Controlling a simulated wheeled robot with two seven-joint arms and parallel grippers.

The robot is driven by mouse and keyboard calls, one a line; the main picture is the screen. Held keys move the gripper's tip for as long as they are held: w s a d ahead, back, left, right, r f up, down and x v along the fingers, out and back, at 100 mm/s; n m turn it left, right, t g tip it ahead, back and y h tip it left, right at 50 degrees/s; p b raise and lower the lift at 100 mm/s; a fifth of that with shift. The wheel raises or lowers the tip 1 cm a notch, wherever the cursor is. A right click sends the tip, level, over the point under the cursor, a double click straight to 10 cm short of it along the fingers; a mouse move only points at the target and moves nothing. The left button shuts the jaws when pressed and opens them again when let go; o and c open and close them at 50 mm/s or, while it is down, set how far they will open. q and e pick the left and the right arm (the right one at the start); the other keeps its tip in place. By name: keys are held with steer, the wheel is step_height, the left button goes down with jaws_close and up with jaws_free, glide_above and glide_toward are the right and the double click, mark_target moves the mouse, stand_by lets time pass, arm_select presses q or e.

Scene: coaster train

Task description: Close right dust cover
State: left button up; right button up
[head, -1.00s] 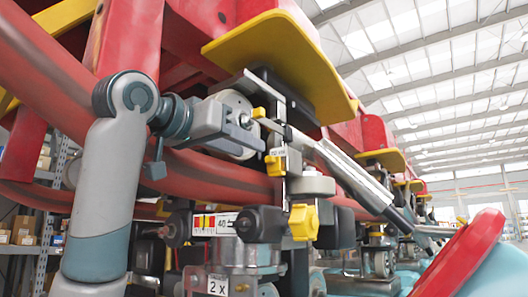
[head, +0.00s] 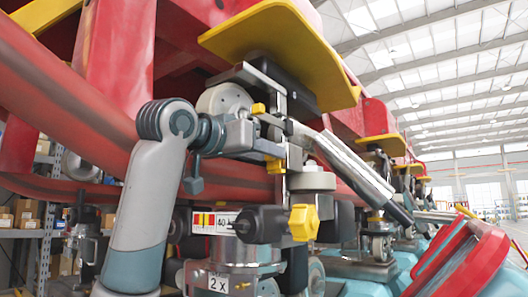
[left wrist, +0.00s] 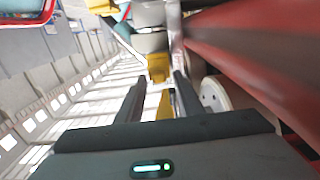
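My left arm comes in from the left in the head view, and its gripper (head: 268,134) is at the upper part of the wheel bracket. In the left wrist view the gripper's two dark fingers (left wrist: 160,82) stand apart, with a yellow part (left wrist: 163,106) showing between them. A yellow knob (left wrist: 158,67) lies just past the fingertips; I cannot tell whether they touch it. No part is clearly recognisable as the right dust cover. A red panel (head: 470,268) over a teal body at lower right may be a cover, but I cannot tell. My right gripper is not in view.
A red tubular rail (head: 70,100) runs close behind my left arm. A yellow plate (head: 275,40) overhangs the bracket. A larger yellow knob (head: 303,222) and a silver cylinder (head: 345,160) are close by. Shelves with boxes (head: 28,212) stand at far left.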

arm_select(q)
steer(key=c, duration=0.6)
steer(key=shift+w+r+g, duration=0.1)
steer(key=shift+r+g, duration=0.2)
steer(key=o, duration=0.7)
steer(key=b+v, duration=0.3)
steer(key=v, duration=0.2)
steer(key=b+v, duration=0.3)
steer(key=v, duration=0.3)
steer(key=b+v, duration=0.3)
steer(key=v, duration=0.3)
steer(key=shift+s+d+r+b, duration=0.1)
steer(key=shift+s+r+b, duration=0.2)
steer(key=shift+b, duration=0.1)
